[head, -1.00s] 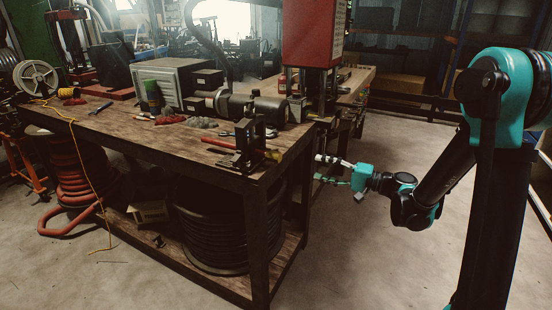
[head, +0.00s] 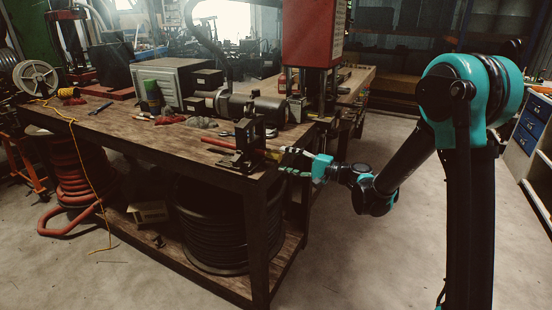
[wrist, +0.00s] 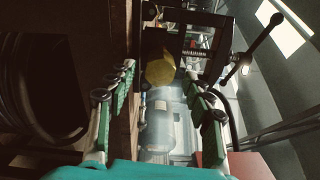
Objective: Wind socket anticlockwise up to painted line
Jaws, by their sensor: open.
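The socket (wrist: 160,70) is a brass-yellow, faceted piece, seen end-on in the wrist view just beyond my fingertips and roughly between them. In the head view it shows small and yellowish (head: 273,153) at the right of a dark vise (head: 245,150) on the bench corner. A red hose (head: 217,143) enters the vise from the left. My gripper (head: 284,160) is open and empty, pointing left at the socket. In the wrist view its two green-padded fingers (wrist: 159,85) stand apart, one to each side of the socket. I cannot make out the painted line.
The wooden bench (head: 130,133) holds a crimper cylinder (head: 250,108), a grey box (head: 170,80) and loose tools. A red press (head: 312,35) stands behind the vise. A dark hose coil (head: 215,235) sits under the bench. The floor right of the bench is clear.

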